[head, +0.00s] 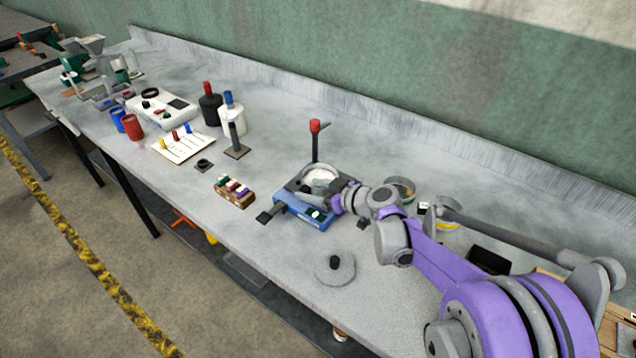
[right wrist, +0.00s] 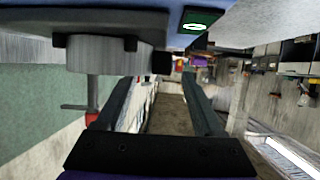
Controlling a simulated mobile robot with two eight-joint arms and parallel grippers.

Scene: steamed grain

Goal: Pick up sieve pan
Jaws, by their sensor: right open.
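A round grey pan (head: 320,175) with pale contents, which I take for the sieve pan, sits on top of a blue device (head: 300,206) on the bench. My right gripper (head: 338,194) is at the pan's right side and partly covers it and the device. In the right wrist view, which looks inverted, the pan's grey wall (right wrist: 108,55) and a small dark stub on it show just beyond the open fingers (right wrist: 158,78). Nothing is seen held between them. I cannot tell whether a finger touches the pan. My left gripper is not in view.
A red-topped post (head: 315,140) stands behind the device. A grey disc with a black knob (head: 335,271) lies in front. A small rack (head: 236,192) is to the left. Bowls (head: 399,188) stand behind my right arm.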

